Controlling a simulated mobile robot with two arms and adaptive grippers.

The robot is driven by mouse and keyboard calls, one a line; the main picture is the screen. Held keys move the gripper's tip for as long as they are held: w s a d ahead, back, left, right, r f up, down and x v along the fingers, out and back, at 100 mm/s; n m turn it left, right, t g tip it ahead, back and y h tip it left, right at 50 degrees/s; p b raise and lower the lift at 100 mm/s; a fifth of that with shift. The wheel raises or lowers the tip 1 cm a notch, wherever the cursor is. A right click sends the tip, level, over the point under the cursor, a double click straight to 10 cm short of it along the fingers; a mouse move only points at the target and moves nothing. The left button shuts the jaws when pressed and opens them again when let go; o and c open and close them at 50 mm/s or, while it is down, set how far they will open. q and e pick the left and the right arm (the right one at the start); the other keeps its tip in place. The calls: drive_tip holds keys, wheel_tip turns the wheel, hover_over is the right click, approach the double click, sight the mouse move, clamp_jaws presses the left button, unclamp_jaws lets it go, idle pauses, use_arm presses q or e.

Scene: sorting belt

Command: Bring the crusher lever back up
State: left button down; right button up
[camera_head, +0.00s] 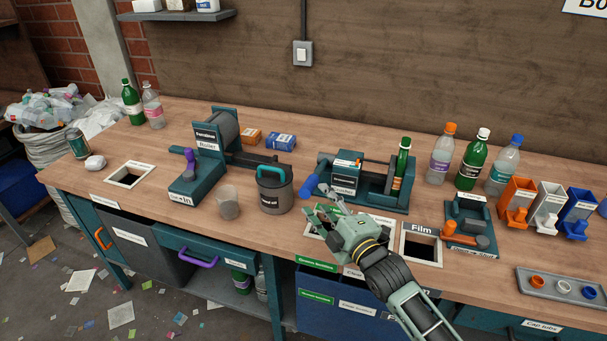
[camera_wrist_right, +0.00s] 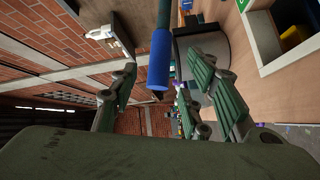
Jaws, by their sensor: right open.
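The crusher (camera_head: 368,185) is a teal machine on the bench with a dark cylinder. A green bottle (camera_head: 401,165) stands upright at its right end. The crusher lever's blue handle (camera_head: 309,187) sits low at the machine's left front, near the bench top. My right gripper (camera_head: 326,217) is open and empty just in front of and below the blue handle. In the right wrist view the blue handle (camera_wrist_right: 160,60) lies ahead, between the spread fingers of the gripper (camera_wrist_right: 168,88), with no clear contact. My left gripper is out of view.
A dark bucket (camera_head: 274,190) with a teal handle stands close left of the lever. The Film opening (camera_head: 421,246) lies to the right of my arm. Several bottles, such as the orange-capped one (camera_head: 441,155), stand behind right. A teal press (camera_head: 470,225) sits right.

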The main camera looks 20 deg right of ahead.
sight(309, 186)
drive_tip(key=x, duration=0.7)
drive_tip(key=shift+w+a+p, duration=0.1)
drive_tip(key=shift+w+p, duration=0.1)
drive_tip(key=shift+p, duration=0.15)
clamp_jaws()
